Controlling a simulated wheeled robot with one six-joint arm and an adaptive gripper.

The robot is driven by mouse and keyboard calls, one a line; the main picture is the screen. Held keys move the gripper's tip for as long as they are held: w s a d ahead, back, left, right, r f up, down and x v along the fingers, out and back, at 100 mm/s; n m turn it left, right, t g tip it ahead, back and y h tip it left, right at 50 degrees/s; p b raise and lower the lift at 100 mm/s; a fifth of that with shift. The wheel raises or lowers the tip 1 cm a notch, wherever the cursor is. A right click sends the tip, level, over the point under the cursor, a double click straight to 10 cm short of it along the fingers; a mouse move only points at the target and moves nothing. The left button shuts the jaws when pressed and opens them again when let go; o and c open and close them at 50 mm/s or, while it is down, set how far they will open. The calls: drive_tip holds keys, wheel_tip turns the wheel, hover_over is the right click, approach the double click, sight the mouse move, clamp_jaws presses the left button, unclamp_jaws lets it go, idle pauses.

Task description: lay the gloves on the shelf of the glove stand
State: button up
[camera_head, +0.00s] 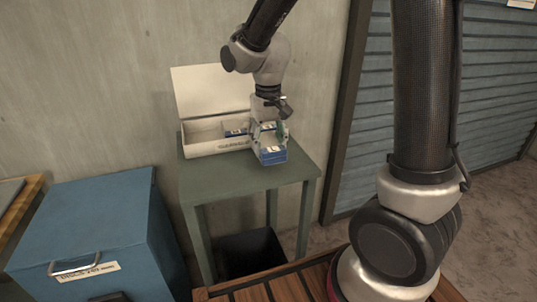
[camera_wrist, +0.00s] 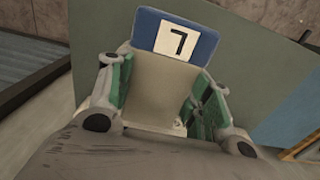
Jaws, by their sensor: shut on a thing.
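My gripper (camera_head: 268,130) is over the right part of a grey-green table (camera_head: 225,178), in front of the wall. It is shut on a box (camera_head: 272,156) with a blue end and a white label. In the wrist view the box's pale body (camera_wrist: 160,88) lies between the green finger pads, and its blue end (camera_wrist: 204,45) shows a label marked 7. I cannot tell whether the box touches the table. No loose gloves show, and I cannot tell which thing is the glove stand's shelf.
A blue chest (camera_head: 90,215) stands at the left. A dark bin (camera_head: 250,257) is under the table. The table's front left is clear.

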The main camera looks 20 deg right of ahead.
sight(268, 141)
drive_tip(key=shift+f, duration=1.6)
drive_tip(key=shift+f, duration=0.1)
drive_tip(key=o, duration=1)
drive_tip(key=shift+o, duration=0.2)
wheel_tip(268, 141, up, 12)
drive_tip(key=shift+r, duration=0.15)
drive_tip(key=s+d+r+t, duration=0.2)
drive_tip(key=s+d, duration=0.5)
drive_tip(key=s, duration=0.2)
drive_tip(key=s+d+r+t, duration=0.2)
drive_tip(key=s+d, duration=0.5)
drive_tip(key=s, duration=0.3)
drive_tip(key=shift+d+r, duration=0.15)
drive_tip(key=shift+d, duration=0.25)
